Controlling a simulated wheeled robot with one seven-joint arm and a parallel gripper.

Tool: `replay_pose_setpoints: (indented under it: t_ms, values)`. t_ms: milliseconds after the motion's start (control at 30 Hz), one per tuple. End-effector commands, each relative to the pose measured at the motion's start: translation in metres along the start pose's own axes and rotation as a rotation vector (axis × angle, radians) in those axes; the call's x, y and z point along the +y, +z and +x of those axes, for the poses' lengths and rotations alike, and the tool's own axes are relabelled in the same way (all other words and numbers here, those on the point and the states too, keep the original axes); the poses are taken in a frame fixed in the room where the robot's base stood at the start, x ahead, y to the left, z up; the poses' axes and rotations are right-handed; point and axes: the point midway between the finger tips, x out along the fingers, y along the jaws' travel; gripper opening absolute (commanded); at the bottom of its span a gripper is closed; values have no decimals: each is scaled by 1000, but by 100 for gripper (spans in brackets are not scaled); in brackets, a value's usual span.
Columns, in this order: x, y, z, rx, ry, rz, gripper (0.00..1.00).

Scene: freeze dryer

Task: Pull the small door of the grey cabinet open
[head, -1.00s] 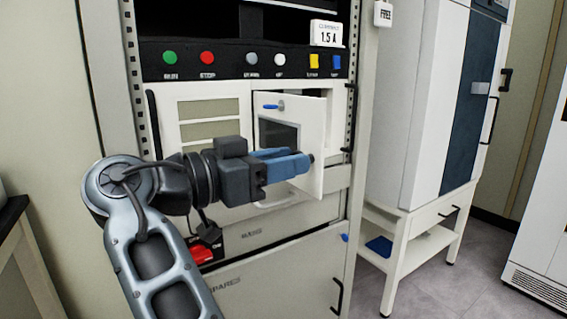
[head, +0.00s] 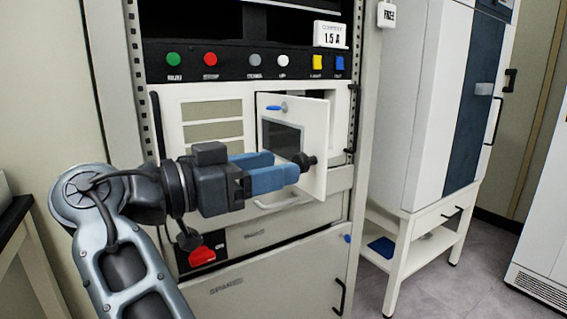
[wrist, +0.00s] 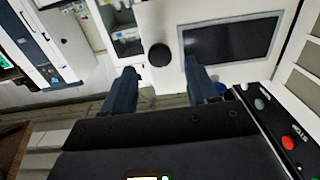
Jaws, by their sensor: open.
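The small white door (head: 315,125) of the grey cabinet (head: 365,120) stands partly open, its free edge swung out from the front. It has a dark window, a blue latch (head: 276,108) and a round black knob (head: 304,160). In the wrist view the knob (wrist: 159,55) sits just beyond and between the two fingertips, beside the dark window (wrist: 230,40). My gripper (head: 284,167) is open and empty, its blue fingers pointing right at the knob. The fingers also show apart in the wrist view (wrist: 162,78).
A control strip with coloured buttons (head: 210,60) runs above the door. A red switch (head: 202,256) and a lower panel marked spares (head: 270,280) are below. A tall white unit on a stand (head: 415,110) is at right. Grey floor (head: 480,265) is clear there.

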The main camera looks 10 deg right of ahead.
Motion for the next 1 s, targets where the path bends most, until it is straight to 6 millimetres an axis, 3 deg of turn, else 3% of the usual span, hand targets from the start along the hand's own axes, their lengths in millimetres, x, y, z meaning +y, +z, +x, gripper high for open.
replay_pose_setpoints:
  t_ms: [100,300,733,867,1000]
  values:
    - [-1,-1,-21,0,-3,-1,58]
    - [0,0,-42,1,-1,-2,58]
    - [0,4,-44,1,-6,-10,58]
    - [-2,33,-29,1,-53,-79,58]
    - [-2,96,0,-5,-174,-227,58]
